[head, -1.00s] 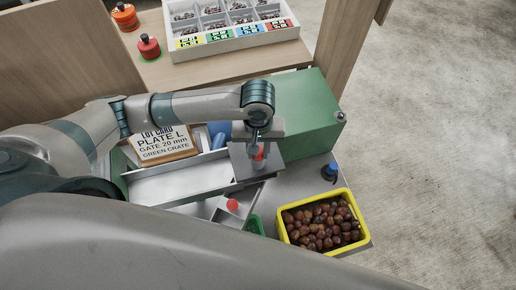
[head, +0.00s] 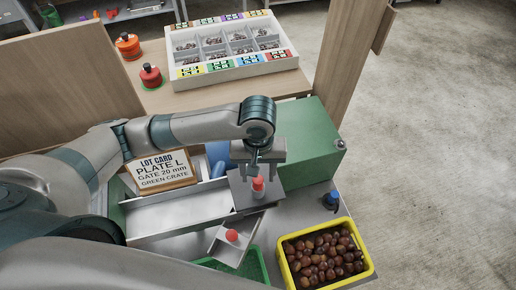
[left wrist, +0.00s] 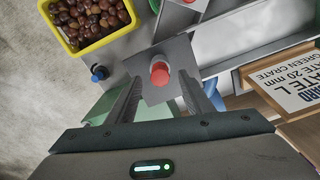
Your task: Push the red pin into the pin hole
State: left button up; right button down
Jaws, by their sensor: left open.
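A red pin (head: 258,184) stands upright on a grey plate (head: 241,190) at the right end of the machine's pale channel. It also shows in the left wrist view (left wrist: 160,74), with a paler band below its top. My left gripper (head: 258,172) is open over the pin; its fingers lie either side of the pin in the left wrist view (left wrist: 160,85). I cannot tell whether they touch it. A second red knob (head: 232,235) sits on a small grey chute in front. I cannot make out the pin hole. My right gripper is out of view.
A yellow crate (head: 371,262) of chestnuts stands at the right front, with a blue knob (head: 331,198) behind it. A green crate (head: 259,263) is partly hidden by my arm. A green housing (head: 312,150) and lot card (head: 160,171) stand behind. A sorting tray (head: 238,70) is farther back.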

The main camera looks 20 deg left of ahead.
pick_arm(q)
notch_tip(320, 180, up, 13)
jog(key=shift+b, duration=0.35)
jog(key=shift+s, duration=0.1)
dwell(1.1)
